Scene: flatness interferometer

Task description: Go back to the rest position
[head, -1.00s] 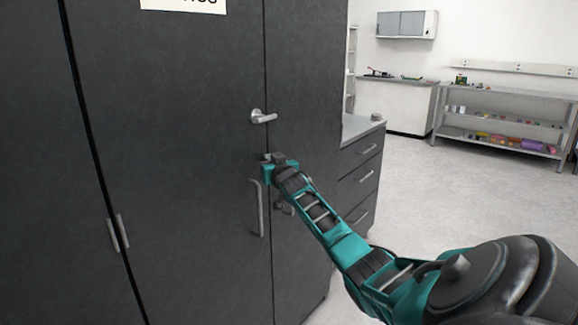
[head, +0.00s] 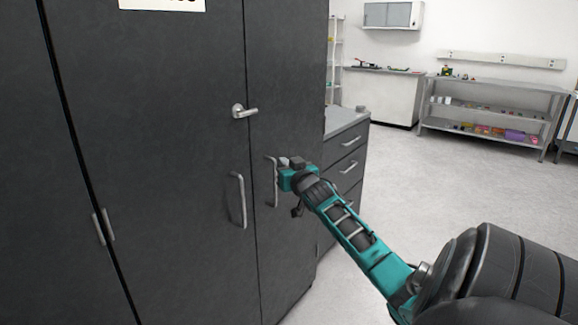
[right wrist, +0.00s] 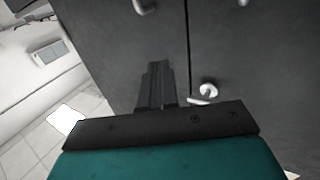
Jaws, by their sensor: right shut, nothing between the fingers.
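My right gripper (head: 290,164) is in front of the right door of a dark cabinet (head: 165,150), beside that door's bar handle. In the right wrist view its fingers (right wrist: 155,85) are together with nothing between them, and the dark doors fill much of the picture behind. Whether the fingertips touch the door cannot be told. My left gripper does not show in either view.
The cabinet has a lever handle (head: 244,111) and a vertical bar handle (head: 238,200). A grey drawer unit (head: 347,150) stands right of the cabinet. A metal shelf (head: 490,118) is at the back. The pale floor (head: 440,190) between is clear.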

